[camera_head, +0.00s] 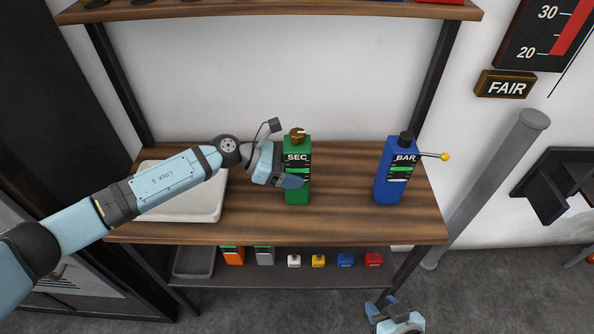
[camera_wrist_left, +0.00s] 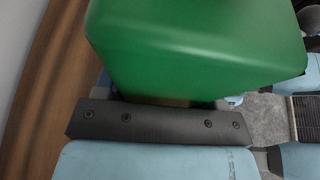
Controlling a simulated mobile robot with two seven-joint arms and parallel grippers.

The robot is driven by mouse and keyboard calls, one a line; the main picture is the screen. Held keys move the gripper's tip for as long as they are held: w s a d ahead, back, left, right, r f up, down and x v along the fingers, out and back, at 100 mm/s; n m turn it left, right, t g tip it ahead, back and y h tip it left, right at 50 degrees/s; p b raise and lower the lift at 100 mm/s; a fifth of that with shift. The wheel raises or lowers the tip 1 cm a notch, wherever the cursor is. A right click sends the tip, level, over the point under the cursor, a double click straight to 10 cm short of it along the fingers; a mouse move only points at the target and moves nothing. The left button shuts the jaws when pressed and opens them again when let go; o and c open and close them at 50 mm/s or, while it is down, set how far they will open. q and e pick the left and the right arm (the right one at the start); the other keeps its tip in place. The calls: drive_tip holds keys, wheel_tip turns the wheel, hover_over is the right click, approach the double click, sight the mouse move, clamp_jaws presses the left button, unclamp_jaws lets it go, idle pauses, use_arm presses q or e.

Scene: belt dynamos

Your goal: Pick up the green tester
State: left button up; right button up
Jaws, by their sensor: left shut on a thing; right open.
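The green tester (camera_head: 297,188), marked SEC with a brass knob on top, stands upright on the wooden shelf. My left gripper (camera_head: 289,179) is shut on it from its left side. In the left wrist view the green tester (camera_wrist_left: 200,45) fills the upper middle, with a dark finger pad (camera_wrist_left: 160,122) of my left gripper against it. The far finger is mostly hidden behind the tester. My right gripper (camera_head: 392,309) is open and empty, low in front of the shelf unit at the bottom edge of the head view.
A blue tester (camera_head: 388,177) marked BAR, with a yellow-tipped rod to the right, stands right on the same shelf (camera_head: 340,218). A white tray (camera_head: 195,206) lies left, under my left arm. Small coloured items and a grey tray (camera_head: 193,262) sit on the lower shelf.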

use_arm(q)
drive_tip(key=shift+r, duration=0.15)
drive_tip(key=shift+r, duration=0.5)
wheel_tip(320, 180, up, 18)
hover_over(294, 132)
drive_tip(key=shift+r, duration=0.4)
